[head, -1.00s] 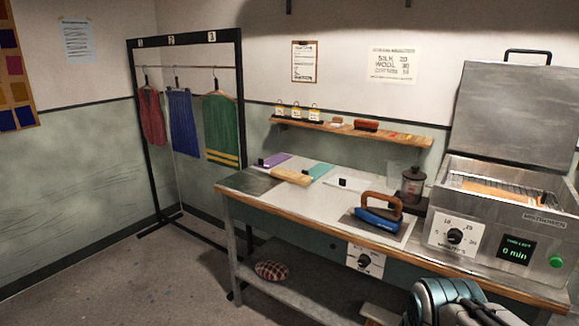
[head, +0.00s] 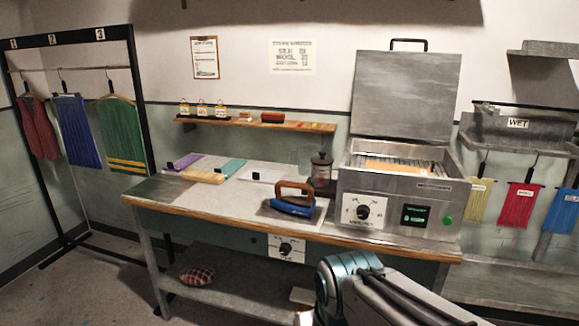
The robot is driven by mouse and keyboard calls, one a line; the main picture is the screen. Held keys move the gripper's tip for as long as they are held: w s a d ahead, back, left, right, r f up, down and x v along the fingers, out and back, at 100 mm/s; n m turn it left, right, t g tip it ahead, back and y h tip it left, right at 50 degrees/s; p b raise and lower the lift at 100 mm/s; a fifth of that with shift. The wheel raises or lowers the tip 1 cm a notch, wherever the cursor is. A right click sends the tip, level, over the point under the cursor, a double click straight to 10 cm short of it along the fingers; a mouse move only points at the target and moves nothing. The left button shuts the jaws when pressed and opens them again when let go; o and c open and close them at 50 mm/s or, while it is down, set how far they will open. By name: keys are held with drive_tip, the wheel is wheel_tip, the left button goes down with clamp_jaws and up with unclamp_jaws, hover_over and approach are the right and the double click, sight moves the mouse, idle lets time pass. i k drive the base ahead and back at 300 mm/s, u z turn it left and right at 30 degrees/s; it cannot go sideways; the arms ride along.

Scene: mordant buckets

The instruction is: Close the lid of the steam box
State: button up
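The steam box (head: 400,205) is a grey metal box at the right end of the workbench. Its lid (head: 405,95) stands open, tilted up at the back, with a black handle (head: 409,42) on its top edge. An orange-tan item (head: 400,167) lies inside on a slatted rack. The front has a dial (head: 363,210), a small green-lit display and a green button (head: 447,220). Part of my arm shows at the bottom, in front of the bench. My gripper is not in view.
A blue iron (head: 290,204) and a dark jar (head: 321,170) stand left of the box on the workbench (head: 150,202). A narrow shelf (head: 250,124) is on the wall behind. A rack with coloured cloths and a "WET" sign (head: 517,123) is at the right. Garments hang at the left.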

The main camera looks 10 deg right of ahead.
sight(411, 95)
drive_tip(key=u, duration=0.45)
drive_tip(key=k, duration=1.1)
drive_tip(key=z, duration=0.9)
drive_tip(key=i, duration=1.6)
drive_tip(key=z, duration=0.55)
